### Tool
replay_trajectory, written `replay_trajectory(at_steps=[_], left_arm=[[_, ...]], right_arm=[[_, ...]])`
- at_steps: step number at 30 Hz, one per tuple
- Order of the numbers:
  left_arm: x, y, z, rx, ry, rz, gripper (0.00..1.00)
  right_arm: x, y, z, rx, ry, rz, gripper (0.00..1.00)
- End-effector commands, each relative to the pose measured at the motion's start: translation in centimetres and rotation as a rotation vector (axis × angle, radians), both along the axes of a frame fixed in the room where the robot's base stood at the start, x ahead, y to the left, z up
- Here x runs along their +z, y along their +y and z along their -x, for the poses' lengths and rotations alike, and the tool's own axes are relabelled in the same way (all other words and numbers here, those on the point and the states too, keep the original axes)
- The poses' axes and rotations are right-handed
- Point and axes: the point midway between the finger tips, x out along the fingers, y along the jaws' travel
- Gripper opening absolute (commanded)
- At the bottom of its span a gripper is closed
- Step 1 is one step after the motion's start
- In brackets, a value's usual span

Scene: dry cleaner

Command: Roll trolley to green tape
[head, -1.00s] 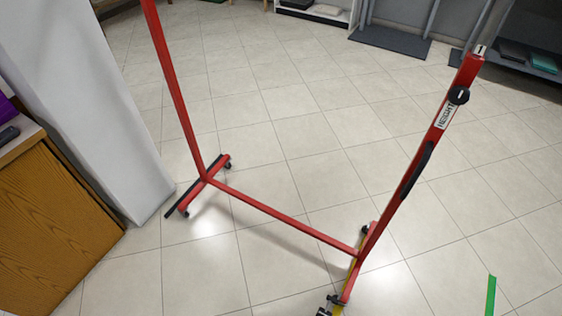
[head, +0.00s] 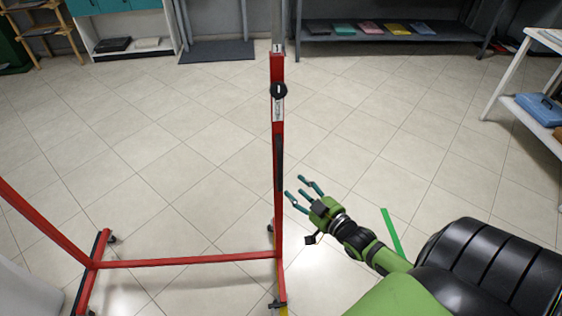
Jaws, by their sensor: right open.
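The red trolley (head: 277,185) is a wheeled rail frame with two uprights joined by a low bar. Its right upright stands near the middle of the head view, with a black knob and a dark handle (head: 279,160) on it. The left upright runs out of the picture at the left. The green tape (head: 391,232) is a strip on the floor to the right of the trolley, partly behind my right arm. My right gripper (head: 304,190) is open and empty, just right of the right upright, apart from it in the picture. My left gripper is not in view.
A grey shelf (head: 450,34) with folded items stands at the back. A white table (head: 555,42) with a blue case (head: 540,108) is at the right. A dark mat (head: 217,51) lies at the back. The tiled floor between is clear. Some yellow shows under the trolley's right foot.

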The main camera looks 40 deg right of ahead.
Motion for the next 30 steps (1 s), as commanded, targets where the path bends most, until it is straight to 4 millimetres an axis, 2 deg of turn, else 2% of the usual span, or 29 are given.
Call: replay_trajectory(at_steps=[1,3,6,19,24,30], left_arm=[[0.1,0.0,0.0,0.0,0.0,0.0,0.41],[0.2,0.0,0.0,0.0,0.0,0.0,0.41],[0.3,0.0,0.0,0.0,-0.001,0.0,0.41],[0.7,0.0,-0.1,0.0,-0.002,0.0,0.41],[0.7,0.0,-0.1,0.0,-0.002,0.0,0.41],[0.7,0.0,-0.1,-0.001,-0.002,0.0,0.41]], right_arm=[[2.1,0.2,-0.4,0.015,-0.043,-0.004,0.51],[3.8,0.3,-0.7,0.026,-0.082,-0.012,0.51],[4.7,0.5,-1.4,0.031,-0.104,-0.016,0.51],[4.6,0.8,-7.0,0.03,-0.101,-0.015,0.51],[4.5,0.9,-7.8,0.031,-0.1,-0.015,0.51],[4.5,0.9,-7.9,0.031,-0.099,-0.015,0.51]])
